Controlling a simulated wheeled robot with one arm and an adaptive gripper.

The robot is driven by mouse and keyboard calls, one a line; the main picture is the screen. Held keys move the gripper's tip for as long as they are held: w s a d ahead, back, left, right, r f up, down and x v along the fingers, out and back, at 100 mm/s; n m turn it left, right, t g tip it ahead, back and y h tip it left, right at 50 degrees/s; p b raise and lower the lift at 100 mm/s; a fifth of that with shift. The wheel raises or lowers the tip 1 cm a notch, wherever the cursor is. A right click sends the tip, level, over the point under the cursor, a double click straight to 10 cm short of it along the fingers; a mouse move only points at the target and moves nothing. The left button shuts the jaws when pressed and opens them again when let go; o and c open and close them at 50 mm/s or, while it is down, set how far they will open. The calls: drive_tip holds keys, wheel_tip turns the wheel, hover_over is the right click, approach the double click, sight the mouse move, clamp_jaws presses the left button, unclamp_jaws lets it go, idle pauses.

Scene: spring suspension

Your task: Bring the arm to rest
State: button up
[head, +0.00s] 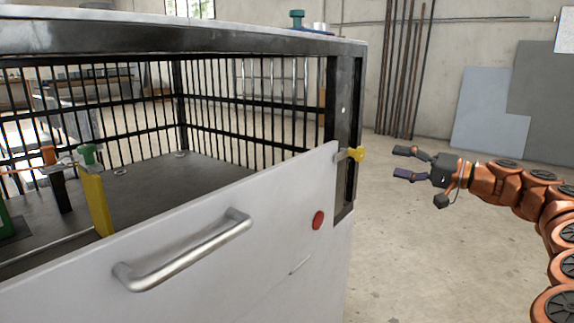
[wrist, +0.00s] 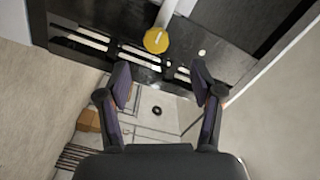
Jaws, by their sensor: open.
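My orange arm comes in from the right in the head view. My gripper (head: 408,164) is open and empty, held in the air to the right of the cage. In the wrist view my gripper (wrist: 160,92) shows its two purple-padded fingers spread apart with nothing between them. A yellow knob (head: 357,154) sits on the dark right-hand post of the cage, to the left of my fingertips with a clear gap. The yellow knob also shows in the wrist view (wrist: 156,40), beyond the fingers near the top.
The barred cage (head: 343,120) has a pale front panel (head: 190,275) with a metal handle (head: 185,250) and a red button (head: 318,220). Inside stand a yellow bracket (head: 96,205) and a green knob (head: 88,154). Grey sheets (head: 490,110) and rods (head: 402,70) lean on the back wall. The floor around my gripper is clear.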

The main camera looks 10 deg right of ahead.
drive_tip(key=s+a+r+n+g+p, duration=0.25)
drive_tip(key=a+r+p, duration=0.25)
drive_tip(key=a, duration=0.4)
drive_tip(key=s+a+r+n+g+p, duration=0.1)
drive_tip(key=s+a+r+g+p, duration=0.25)
drive_tip(key=a+r, duration=0.4)
drive_tip(key=s+a+n+g+h+p, duration=0.2)
drive_tip(key=s+a+g+h+p, duration=0.15)
drive_tip(key=s+a+p, duration=0.85)
drive_tip(key=s+g+h+p, duration=0.35)
drive_tip(key=s+p, duration=0.55)
drive_tip(key=s, duration=0.4)
drive_tip(key=s+d+m+g+h+p, duration=0.1)
drive_tip(key=s+d+m+h+p, duration=0.1)
drive_tip(key=s+d+h+p, duration=0.3)
drive_tip(key=s+d+p, duration=0.4)
drive_tip(key=s, duration=0.4)
drive_tip(key=shift+d+f+h, duration=0.2)
drive_tip(key=shift+d+h, duration=0.05)
drive_tip(key=shift+h, duration=0.15)
